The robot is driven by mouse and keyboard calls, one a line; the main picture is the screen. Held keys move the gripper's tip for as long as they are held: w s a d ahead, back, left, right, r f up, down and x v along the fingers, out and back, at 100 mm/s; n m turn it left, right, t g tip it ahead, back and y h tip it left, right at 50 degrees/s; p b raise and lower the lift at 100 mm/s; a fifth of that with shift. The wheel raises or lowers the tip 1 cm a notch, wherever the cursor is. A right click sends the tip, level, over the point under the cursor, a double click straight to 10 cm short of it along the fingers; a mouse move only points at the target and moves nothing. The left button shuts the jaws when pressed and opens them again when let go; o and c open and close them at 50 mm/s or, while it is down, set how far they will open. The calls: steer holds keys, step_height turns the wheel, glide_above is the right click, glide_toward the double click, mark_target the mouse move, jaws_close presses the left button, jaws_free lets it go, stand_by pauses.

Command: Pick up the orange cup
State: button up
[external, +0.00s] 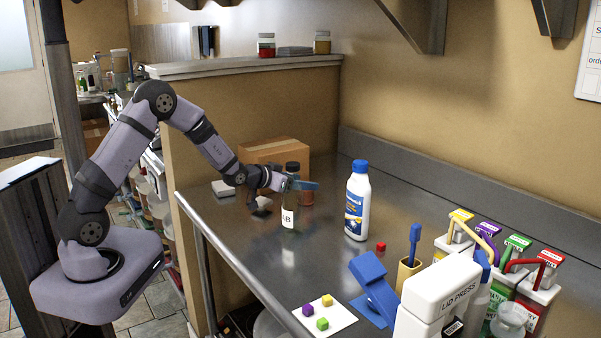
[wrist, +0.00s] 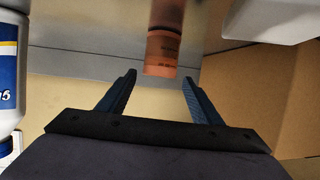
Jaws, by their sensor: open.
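The orange cup (wrist: 163,57) is in the wrist view at the top centre, just beyond the fingertips and roughly midway between them. In the external view a small part of the orange cup (external: 307,197) shows behind the dark bottle, below my gripper's fingers. My gripper (wrist: 160,77) is open, with its two blue fingers apart and nothing between them. In the external view my gripper (external: 311,185) is low over the counter, at the dark bottle's neck in the picture. Most of the cup is hidden there.
A dark labelled bottle (external: 290,218) stands in front of the cup. A cardboard box (external: 272,152) is behind. A white bottle (external: 358,205) stands to the right, with a red cube (external: 380,246) near it. A blue stand (external: 372,285) and a lid press (external: 440,290) are nearer the camera.

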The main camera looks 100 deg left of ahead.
mark_target(315, 199)
step_height(315, 199, down, 2)
steer(key=shift+s+d, duration=0.1)
steer(key=shift+s, duration=0.05)
steer(key=shift+p+x, duration=0.5)
steer(key=shift+x, duration=0.7)
steer(key=shift+d+f+p+x, duration=0.15)
steer(key=shift+p+x, duration=0.35)
steer(key=shift+x, duration=0.7)
steer(key=shift+d+f+p+x, duration=0.1)
steer(key=shift+p+x, duration=0.35)
steer(key=shift+x, duration=0.75)
steer(key=c, duration=1.2)
